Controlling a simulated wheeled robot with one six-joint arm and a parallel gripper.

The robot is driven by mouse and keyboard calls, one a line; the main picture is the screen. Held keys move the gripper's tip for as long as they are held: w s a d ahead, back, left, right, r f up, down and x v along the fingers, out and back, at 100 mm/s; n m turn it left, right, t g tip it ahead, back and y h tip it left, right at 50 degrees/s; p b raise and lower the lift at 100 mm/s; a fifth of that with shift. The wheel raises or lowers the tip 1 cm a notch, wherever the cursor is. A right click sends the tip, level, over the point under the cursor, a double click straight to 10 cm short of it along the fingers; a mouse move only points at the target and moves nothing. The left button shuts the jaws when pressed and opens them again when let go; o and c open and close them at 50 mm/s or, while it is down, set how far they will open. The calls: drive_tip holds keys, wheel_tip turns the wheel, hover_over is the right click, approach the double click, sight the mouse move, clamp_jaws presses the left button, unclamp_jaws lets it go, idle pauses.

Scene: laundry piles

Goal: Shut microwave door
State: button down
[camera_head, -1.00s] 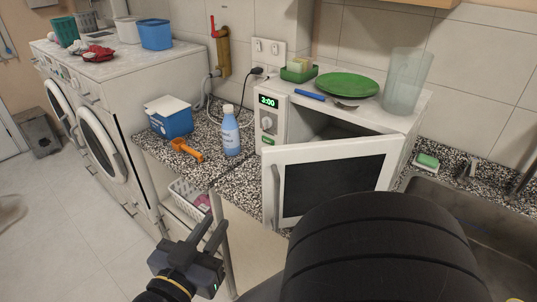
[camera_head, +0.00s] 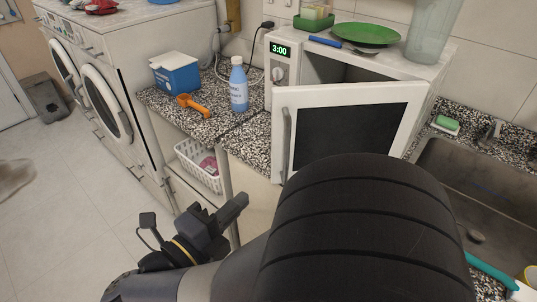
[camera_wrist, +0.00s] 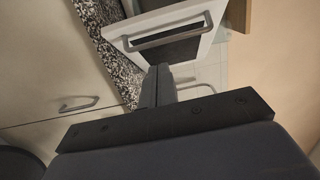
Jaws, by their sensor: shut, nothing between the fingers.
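The white microwave (camera_head: 284,62) stands on the speckled counter, its display reading 3:00. Its door (camera_head: 418,112) is swung open toward me, with a dark window and a grey handle (camera_head: 286,143) on its left edge. The dark gap into the cavity shows above the door. My gripper (camera_head: 240,200) is below and left of the door, apart from it, with its fingers together and empty. In the wrist view, the door (camera_wrist: 190,17) and its handle (camera_wrist: 168,36) show beyond the fingertips of my gripper (camera_wrist: 159,72).
A green plate (camera_head: 366,34), a blue-handled utensil (camera_head: 326,42) and a clear vase (camera_head: 430,35) stand on the microwave. A blue bottle (camera_head: 238,88), blue box (camera_head: 176,74) and orange scoop (camera_head: 194,104) are on the counter. A sink (camera_head: 470,190) lies right.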

drive_tip(key=p, duration=0.2)
approach(280, 149)
drive_tip(key=x, duration=0.5)
drive_tip(key=shift+d, duration=0.25)
drive_tip(key=shift+w, duration=0.35)
